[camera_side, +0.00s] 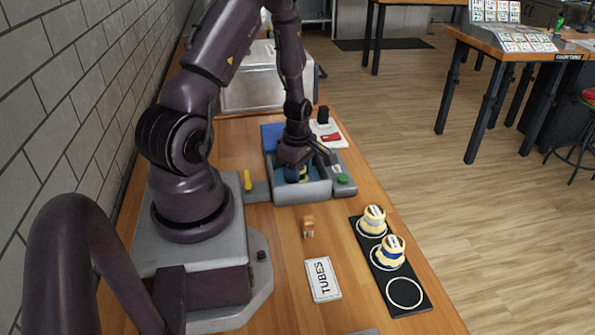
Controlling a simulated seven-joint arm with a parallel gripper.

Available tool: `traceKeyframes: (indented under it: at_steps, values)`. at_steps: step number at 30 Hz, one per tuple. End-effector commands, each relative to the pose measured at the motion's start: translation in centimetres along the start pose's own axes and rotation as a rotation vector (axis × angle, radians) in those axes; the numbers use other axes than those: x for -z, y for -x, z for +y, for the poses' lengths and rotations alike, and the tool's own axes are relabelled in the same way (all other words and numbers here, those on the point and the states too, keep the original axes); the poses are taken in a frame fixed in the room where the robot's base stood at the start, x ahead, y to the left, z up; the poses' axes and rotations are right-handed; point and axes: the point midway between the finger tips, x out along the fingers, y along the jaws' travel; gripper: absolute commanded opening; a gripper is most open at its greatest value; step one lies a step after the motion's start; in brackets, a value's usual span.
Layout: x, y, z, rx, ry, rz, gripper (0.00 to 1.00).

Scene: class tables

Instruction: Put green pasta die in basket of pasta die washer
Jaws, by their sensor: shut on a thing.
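The pasta die washer (299,193) is a grey open-topped box on the wooden table, with a dark blue basket area inside. My gripper (297,172) points down into the washer opening and is shut on a small pasta die, mostly hidden by the fingers and the washer. A yellowish bit shows there; I cannot make out any green band. Two other cream pasta dies stand on a black tray (421,308): one with a pale band (373,218) and one with a blue band (392,252). The front ring on the tray is empty.
A white TUBES card (323,280) and a small orange-brown block (308,227) lie in front of the washer. A yellow lever (248,180) stands on its left. A panel with a green button (342,178) is on its right. A metal box (252,85) stands behind.

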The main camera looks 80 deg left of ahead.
Motion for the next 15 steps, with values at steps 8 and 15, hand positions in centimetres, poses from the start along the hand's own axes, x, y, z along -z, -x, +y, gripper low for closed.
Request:
traceKeyframes:
  at_steps: [8,15]
  values:
    - [-0.01,-0.27,-0.02,0.001,-0.001,0.000,0.68]
    - [-0.01,-0.22,-0.02,0.001,-0.001,0.000,0.68]
